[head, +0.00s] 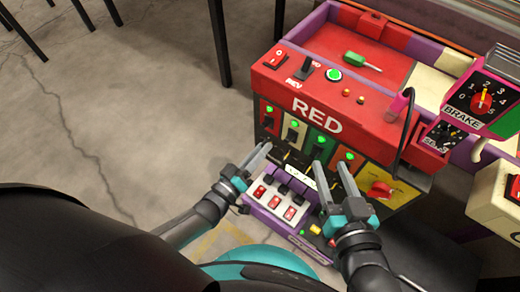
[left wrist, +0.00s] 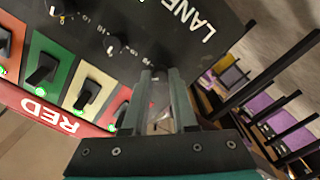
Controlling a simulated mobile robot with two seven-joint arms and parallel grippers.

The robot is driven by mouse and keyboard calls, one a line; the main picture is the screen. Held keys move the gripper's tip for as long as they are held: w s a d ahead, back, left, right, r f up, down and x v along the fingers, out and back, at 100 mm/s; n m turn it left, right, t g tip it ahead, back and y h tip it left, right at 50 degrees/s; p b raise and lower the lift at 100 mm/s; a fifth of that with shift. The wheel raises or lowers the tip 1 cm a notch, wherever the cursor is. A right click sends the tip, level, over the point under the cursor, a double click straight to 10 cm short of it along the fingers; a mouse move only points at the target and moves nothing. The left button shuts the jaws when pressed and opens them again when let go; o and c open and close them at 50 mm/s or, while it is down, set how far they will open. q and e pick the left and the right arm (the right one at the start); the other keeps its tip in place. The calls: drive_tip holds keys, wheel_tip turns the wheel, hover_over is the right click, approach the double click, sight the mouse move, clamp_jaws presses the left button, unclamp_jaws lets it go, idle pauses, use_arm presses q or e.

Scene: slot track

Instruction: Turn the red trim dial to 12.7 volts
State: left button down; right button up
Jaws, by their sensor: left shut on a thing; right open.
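A dark panel lettered LANE (left wrist: 190,30) carries a row of small black trim dials with printed numbers, one by each coloured lane strip. A neighbouring trim dial (left wrist: 115,46) stands clear beside the fingers. My right gripper (head: 331,164) is open and empty in front of the panel's right part.
The red console (head: 330,118) has a switch row of several coloured lanes with green lights. A red knob (head: 380,190) sits on a yellow plate at right. Below is a box with red rocker switches (head: 275,201). A brake box (head: 490,85) stands at far right.

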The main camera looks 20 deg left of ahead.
idle(0.5)
use_arm(q)
drive_tip(key=c, duration=0.7)
unclamp_jaws()
drive_tip(key=shift+s, duration=0.1)
drive_tip(key=p+v, duration=0.3)
drive_tip(key=v, duration=1.2)
use_arm(e)
drive_tip(key=s+d+f+g+h, duration=0.1)
drive_tip(key=s+d+g+h, duration=0.1)
drive_tip(key=d+g, duration=0.4)
drive_tip(key=shift+s+d+f+h, duration=0.2)
drive_tip(key=shift+f+h, duration=0.15)
drive_tip(key=shift+h, duration=0.35)
